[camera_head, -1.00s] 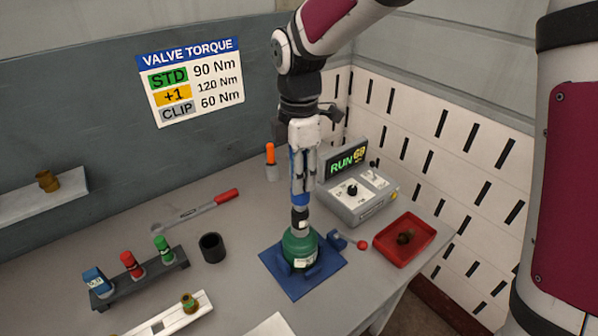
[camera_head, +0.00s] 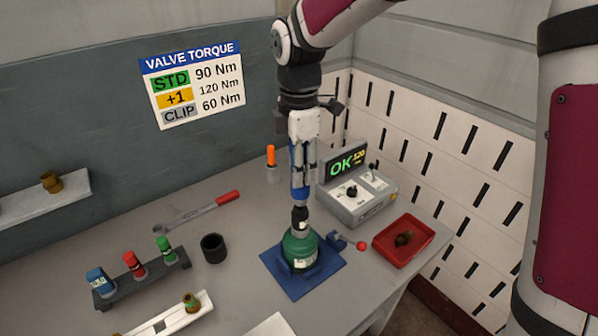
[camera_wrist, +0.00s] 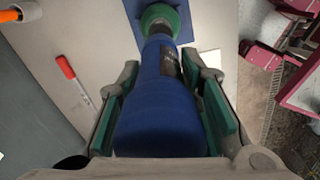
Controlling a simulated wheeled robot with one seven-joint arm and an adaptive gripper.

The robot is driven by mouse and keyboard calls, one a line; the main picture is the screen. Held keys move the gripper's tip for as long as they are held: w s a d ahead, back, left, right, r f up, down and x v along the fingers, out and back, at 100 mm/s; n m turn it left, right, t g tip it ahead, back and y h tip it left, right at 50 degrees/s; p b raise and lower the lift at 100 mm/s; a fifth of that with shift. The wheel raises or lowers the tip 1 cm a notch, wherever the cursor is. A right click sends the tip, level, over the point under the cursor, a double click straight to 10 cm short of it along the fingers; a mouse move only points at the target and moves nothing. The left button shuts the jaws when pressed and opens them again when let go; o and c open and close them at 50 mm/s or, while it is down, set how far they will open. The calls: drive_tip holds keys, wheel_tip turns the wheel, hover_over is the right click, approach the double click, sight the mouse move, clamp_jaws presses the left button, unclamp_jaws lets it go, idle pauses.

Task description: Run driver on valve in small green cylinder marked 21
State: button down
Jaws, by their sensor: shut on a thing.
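The small green cylinder (camera_head: 299,250) stands upright in a blue clamp fixture on a blue base plate (camera_head: 325,284). A pale label shows on its side, too small to read. My gripper (camera_head: 303,168) is above it, shut on the blue driver (camera_head: 299,192), which points down with its dark socket end at the cylinder's top. The wrist view shows the blue driver body (camera_wrist: 160,105) between the green-padded fingers, with the green cylinder (camera_wrist: 160,18) beyond its tip. The valve is hidden under the socket. The driver controller (camera_head: 362,202) has a display (camera_head: 346,164) reading OK and 120 in green and yellow.
A red tray (camera_head: 386,236) holding a brown fitting sits right of the fixture. A socket rack (camera_head: 128,281), a black cup (camera_head: 213,247), a red-handled wrench (camera_head: 190,214) and a white rail (camera_head: 165,316) lie left. A torque chart (camera_head: 193,83) hangs behind.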

drive_tip(key=shift+r, duration=2.05)
